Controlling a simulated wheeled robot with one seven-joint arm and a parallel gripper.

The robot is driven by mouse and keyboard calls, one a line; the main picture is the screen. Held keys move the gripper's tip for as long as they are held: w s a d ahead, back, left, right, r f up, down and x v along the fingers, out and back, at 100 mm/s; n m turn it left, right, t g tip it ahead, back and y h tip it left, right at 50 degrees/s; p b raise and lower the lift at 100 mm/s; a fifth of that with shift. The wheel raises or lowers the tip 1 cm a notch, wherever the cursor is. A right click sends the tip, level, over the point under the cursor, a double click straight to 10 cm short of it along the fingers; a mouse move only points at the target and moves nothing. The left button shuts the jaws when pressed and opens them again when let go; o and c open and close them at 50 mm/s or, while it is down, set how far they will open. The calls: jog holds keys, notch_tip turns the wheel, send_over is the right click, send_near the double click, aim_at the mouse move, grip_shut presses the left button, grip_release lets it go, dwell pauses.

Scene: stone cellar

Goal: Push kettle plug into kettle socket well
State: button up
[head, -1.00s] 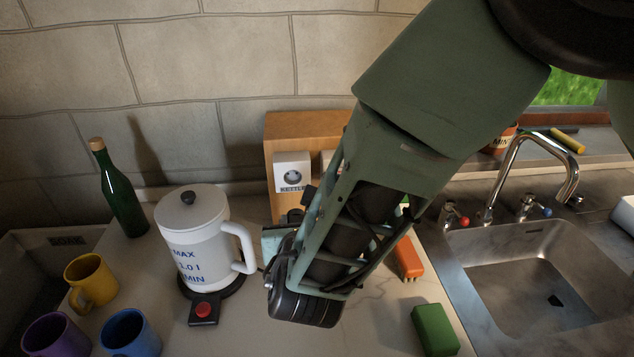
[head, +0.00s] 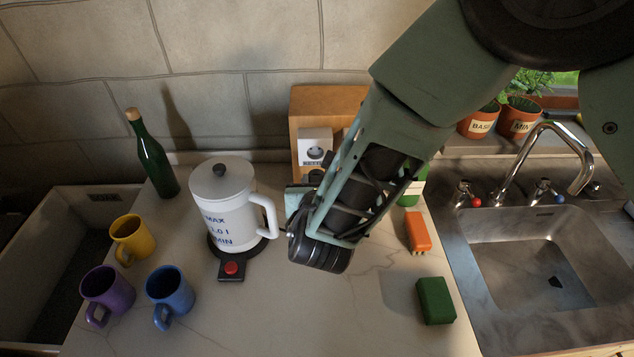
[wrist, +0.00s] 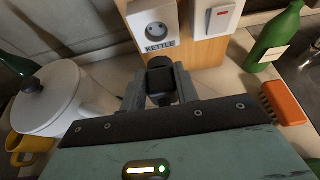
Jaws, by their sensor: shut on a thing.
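The kettle socket (wrist: 157,29) is a white box marked KETTLE, with a round recessed face, on a wooden upright panel; it also shows in the head view (head: 315,150). My gripper (wrist: 160,90) is shut on the black kettle plug (wrist: 160,66). In the wrist view the plug is just below the socket, apart from its round face. In the head view my arm hides the plug and fingertips. The white kettle (head: 226,205) stands on its black base with a red button (head: 231,268), left of my gripper.
A white switch box (wrist: 216,17) is right of the socket. A green bottle (head: 153,155) and several mugs (head: 132,240) stand left. An orange brush (head: 417,232), a green block (head: 435,301) and the sink (head: 540,265) are right. The front middle counter is clear.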

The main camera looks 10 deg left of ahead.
jog(key=shift+f+b, duration=0.2)
jog(key=shift+b, duration=0.15)
jog(key=shift+w+a+r+b, duration=0.1)
jog(key=shift+w+a+b, duration=0.2)
jog(key=shift+w, duration=0.5)
jog(key=shift+w+a+b, duration=0.1)
jog(key=shift+w+b, duration=0.25)
jog(key=shift+w, duration=0.45)
jog(key=shift+w+a+r+b, duration=0.1)
jog(key=shift+w+a+b, duration=0.2)
jog(key=shift+w, duration=0.5)
jog(key=shift+d, duration=0.1)
jog(key=shift+b, duration=1.7)
jog(key=o, duration=0.3)
jog(key=shift+o, duration=0.2)
jog(key=shift+w+a+b, duration=0.25)
jog(key=shift+w+b, duration=0.1)
jog(key=shift+w, duration=0.5)
jog(key=shift+w+a+b, duration=0.2)
jog(key=shift+w+b, duration=0.15)
jog(key=shift+w, duration=0.5)
